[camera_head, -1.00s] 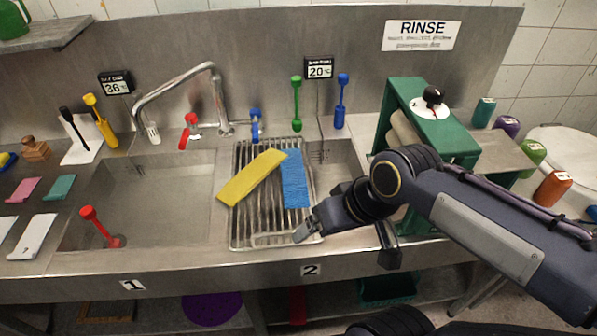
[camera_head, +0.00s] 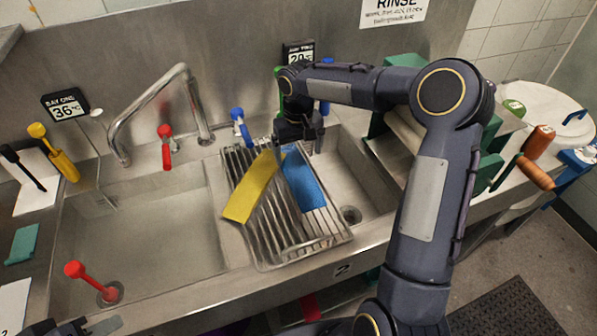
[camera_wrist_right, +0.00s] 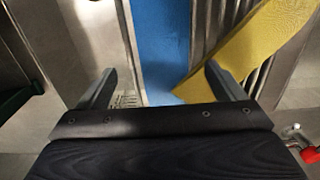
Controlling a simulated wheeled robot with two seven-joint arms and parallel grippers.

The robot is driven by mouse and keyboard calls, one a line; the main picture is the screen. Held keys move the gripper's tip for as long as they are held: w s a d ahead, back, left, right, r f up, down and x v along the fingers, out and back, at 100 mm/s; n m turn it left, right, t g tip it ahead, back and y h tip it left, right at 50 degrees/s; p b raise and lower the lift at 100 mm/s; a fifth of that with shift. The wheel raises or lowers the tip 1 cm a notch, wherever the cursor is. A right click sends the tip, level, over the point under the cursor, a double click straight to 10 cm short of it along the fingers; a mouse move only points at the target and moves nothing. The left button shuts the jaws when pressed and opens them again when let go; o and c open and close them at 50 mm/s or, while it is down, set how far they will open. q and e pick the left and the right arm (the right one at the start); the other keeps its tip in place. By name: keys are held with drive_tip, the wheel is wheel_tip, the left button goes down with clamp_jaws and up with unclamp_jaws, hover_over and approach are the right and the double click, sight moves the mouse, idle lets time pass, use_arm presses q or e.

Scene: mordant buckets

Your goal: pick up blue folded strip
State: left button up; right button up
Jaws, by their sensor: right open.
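The blue folded strip (camera_head: 303,181) lies on the wire rack (camera_head: 262,262) over the right sink basin. A yellow strip (camera_head: 251,187) lies slantwise to its left, and its far end overlaps the blue strip's far end. My right gripper (camera_head: 300,147) is above the blue strip's far end and hides part of it. In the right wrist view my right gripper (camera_wrist_right: 160,78) is open and empty, with the blue strip (camera_wrist_right: 162,40) between its fingers and the yellow strip (camera_wrist_right: 250,45) near one finger. Part of my left gripper (camera_head: 92,326) shows at the bottom left edge.
The faucet (camera_head: 150,95), a red tap handle (camera_head: 166,145) and a blue tap handle (camera_head: 241,127) stand behind the basins. A green press (camera_head: 489,167) is to the right. The left basin (camera_head: 150,225) is open except for a red plunger (camera_head: 90,281).

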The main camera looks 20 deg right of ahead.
sight(298, 172)
drive_tip(key=f, duration=0.1)
drive_tip(key=f+p, duration=0.1)
drive_tip(key=f, duration=0.2)
drive_tip(key=shift+s+a+f, duration=0.25)
drive_tip(key=shift+f, duration=0.1)
drive_tip(key=shift+f+p, duration=0.3)
drive_tip(key=shift+f, duration=0.2)
drive_tip(key=c, duration=1.1)
wheel_tip(298, 172, up, 10)
drive_tip(key=p, duration=0.5)
drive_tip(key=shift+p, duration=0.4)
